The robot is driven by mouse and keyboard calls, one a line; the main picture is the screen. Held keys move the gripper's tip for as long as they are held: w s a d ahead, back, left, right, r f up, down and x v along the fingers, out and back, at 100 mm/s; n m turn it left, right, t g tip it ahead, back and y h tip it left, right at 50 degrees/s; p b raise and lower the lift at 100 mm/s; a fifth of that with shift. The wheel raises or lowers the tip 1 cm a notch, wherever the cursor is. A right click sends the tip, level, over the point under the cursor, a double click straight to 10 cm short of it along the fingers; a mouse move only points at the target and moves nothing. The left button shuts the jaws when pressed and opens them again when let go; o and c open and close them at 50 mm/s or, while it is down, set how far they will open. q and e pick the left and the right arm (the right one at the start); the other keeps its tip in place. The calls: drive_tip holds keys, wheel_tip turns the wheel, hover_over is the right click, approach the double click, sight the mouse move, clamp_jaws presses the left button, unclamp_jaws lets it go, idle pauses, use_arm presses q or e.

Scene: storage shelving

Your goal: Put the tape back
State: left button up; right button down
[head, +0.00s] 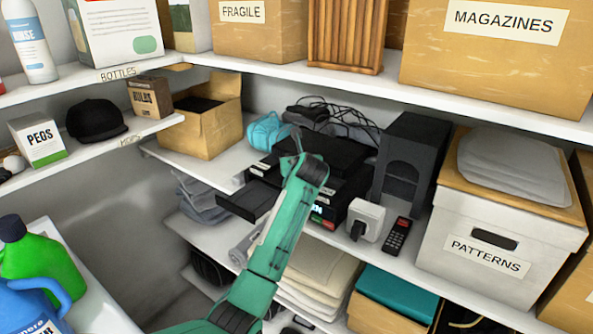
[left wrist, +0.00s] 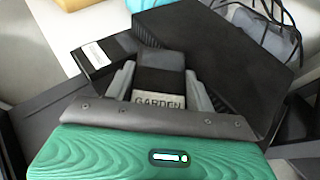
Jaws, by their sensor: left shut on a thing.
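My left gripper (left wrist: 160,88) is shut on a black tape (left wrist: 160,60) with a white label reading GARDEN. In the head view the left gripper (head: 296,158) reaches over the black boxes on the middle shelf, and the held tape cannot be made out behind it. Another black case with a white label (left wrist: 97,55) lies beside the held tape in the wrist view. A large black box (left wrist: 215,60) is close behind and to the right. In the head view a black device (head: 345,190) lies under the gripper. My right gripper is not in view.
A PATTERNS box (head: 455,240) is farther right. Cables (head: 345,115) and a cardboard box (head: 205,130) are behind. The upper shelf edge (head: 420,92) runs overhead.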

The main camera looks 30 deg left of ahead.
use_arm(q)
wheel_tip(320, 180, down, 4)
drive_tip(key=shift+r+p, duration=0.1)
drive_tip(key=shift+p, duration=0.5)
drive_tip(key=shift+f, duration=0.2)
drive_tip(key=o, duration=1.1)
drive_tip(key=shift+s+d+r, duration=0.2)
drive_tip(key=shift+s+d, duration=0.1)
drive_tip(key=shift+s, duration=0.05)
drive_tip(key=shift+b+v, duration=1.55)
drive_tip(key=shift+v, duration=4.05)
